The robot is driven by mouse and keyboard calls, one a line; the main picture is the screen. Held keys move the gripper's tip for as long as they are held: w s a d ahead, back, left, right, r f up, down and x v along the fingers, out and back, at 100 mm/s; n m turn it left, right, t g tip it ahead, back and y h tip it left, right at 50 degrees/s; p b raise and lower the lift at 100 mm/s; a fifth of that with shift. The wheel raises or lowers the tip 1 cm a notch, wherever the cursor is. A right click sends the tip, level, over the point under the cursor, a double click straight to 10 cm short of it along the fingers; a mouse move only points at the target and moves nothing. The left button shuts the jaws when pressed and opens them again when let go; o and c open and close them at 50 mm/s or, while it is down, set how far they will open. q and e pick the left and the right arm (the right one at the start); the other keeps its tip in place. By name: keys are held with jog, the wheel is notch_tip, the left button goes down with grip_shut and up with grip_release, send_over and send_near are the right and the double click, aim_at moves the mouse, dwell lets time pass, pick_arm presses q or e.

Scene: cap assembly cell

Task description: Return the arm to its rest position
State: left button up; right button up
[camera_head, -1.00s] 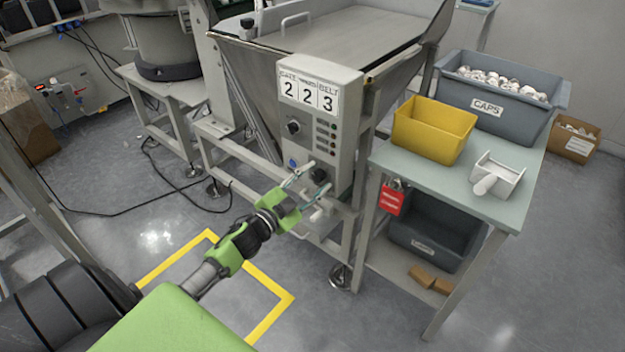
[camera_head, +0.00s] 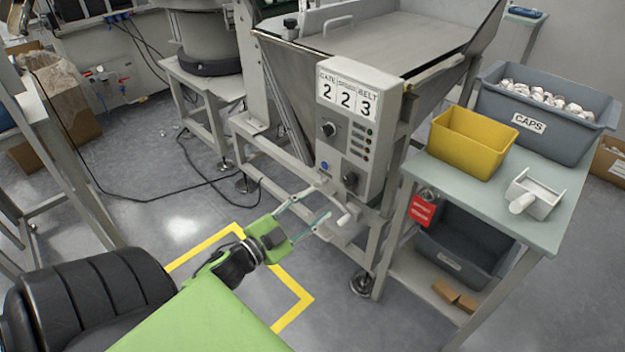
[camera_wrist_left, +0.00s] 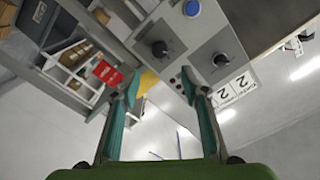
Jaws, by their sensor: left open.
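My left gripper (camera_head: 305,211) is open and empty, in front of and below the control box (camera_head: 348,133) with its "2 2 3" cards. Its green palm and two thin teal fingers point up and right toward the machine, and the fingertips look clear of the box. In the left wrist view the open fingers (camera_wrist_left: 161,98) spread with nothing between them. Beyond them show the box's black knobs (camera_wrist_left: 171,48) and blue button. My green arm runs down to the bottom edge of the head view. My right gripper is not in view.
The right table (camera_head: 487,205) holds a yellow bin (camera_head: 470,142), a grey caps bin (camera_head: 548,117) and a white scoop (camera_head: 535,194). A red tag (camera_head: 422,211) hangs at its left. Yellow-marked floor (camera_head: 290,283) is clear.

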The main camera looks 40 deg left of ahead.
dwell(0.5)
